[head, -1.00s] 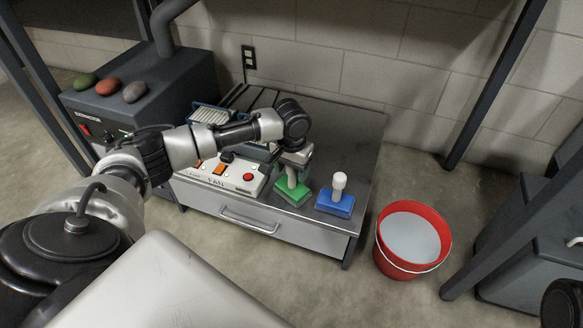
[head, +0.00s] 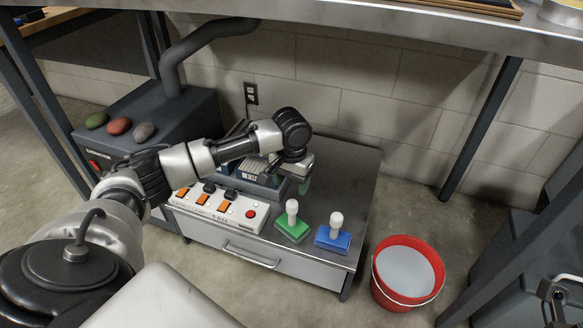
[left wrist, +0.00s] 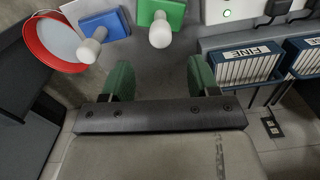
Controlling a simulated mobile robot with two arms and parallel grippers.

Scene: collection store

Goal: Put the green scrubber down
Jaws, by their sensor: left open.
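The green scrubber (head: 292,226), a green block with a white knob handle, stands upright on the grey cabinet top (head: 345,180) near its front edge. It also shows at the top of the left wrist view (left wrist: 162,22). My left gripper (head: 304,184) is above the cabinet, behind the scrubber and apart from it. In the left wrist view its two green fingertips (left wrist: 159,80) are spread wide with nothing between them. My right gripper (head: 556,292) shows only in part at the right edge, and its jaws are unclear.
A blue scrubber (head: 333,236) stands to the right of the green one. A red bucket (head: 378,281) is on the floor at right. A white switch panel (head: 222,208) and a rack marked FINE (left wrist: 245,67) are on the left. A shelf (head: 400,25) spans above.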

